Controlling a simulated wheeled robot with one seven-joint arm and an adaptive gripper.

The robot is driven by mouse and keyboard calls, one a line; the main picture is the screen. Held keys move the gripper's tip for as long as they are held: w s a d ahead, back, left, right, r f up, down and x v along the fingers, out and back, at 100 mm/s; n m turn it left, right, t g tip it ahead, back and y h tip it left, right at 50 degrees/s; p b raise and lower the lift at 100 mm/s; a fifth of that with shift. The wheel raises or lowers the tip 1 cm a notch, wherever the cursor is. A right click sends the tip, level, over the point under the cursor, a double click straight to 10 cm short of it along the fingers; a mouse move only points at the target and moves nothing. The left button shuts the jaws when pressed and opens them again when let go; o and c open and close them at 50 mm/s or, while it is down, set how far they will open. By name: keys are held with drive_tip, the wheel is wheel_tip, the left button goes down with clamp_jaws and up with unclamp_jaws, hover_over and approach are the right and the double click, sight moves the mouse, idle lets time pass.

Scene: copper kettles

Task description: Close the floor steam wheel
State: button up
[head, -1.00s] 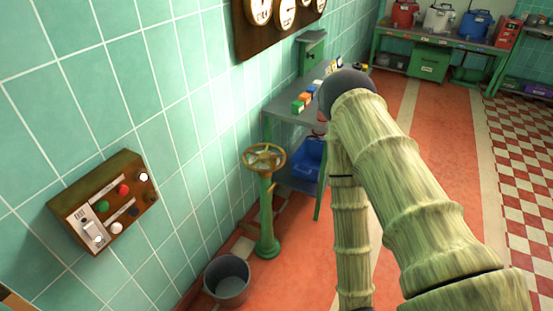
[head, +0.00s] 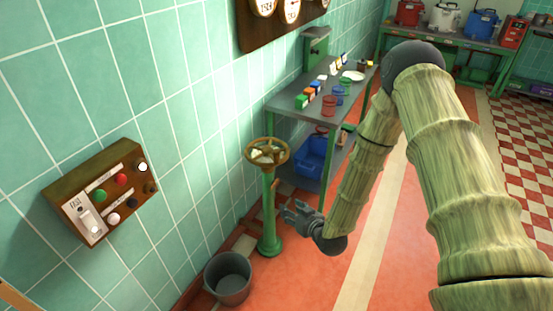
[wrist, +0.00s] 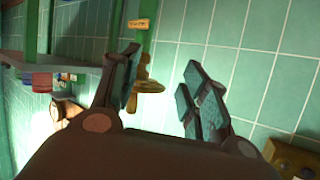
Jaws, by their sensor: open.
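The floor steam wheel (head: 267,152) is a brass-coloured handwheel lying flat on top of a green floor post (head: 268,212), close to the tiled wall. My gripper (head: 287,212) is open and empty, just right of the post and lower than the wheel in the head view, its fingers pointing left. In the upside-down wrist view, the wheel (wrist: 150,87) shows nearly edge-on between the two open fingers (wrist: 160,92), beyond them. A small orange tag (wrist: 138,23) sits on the post there. I see no contact with the wheel.
A grey bucket (head: 229,280) stands on the floor left of the post. A control box (head: 101,192) hangs on the wall at left. A metal table (head: 285,103) with coloured blocks and small pots stands behind the post. Red floor is free to the right.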

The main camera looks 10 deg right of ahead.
sight(278, 156)
drive_tip(key=w+d+r+n+t+y, duration=0.1)
drive_tip(key=w+r+t, duration=0.3)
drive_tip(key=w+r, duration=0.6)
drive_tip(key=x, duration=1)
drive_tip(key=shift+w+a+r, duration=0.1)
drive_tip(key=shift+r, duration=0.05)
drive_tip(key=shift+c, duration=0.2)
clamp_jaws()
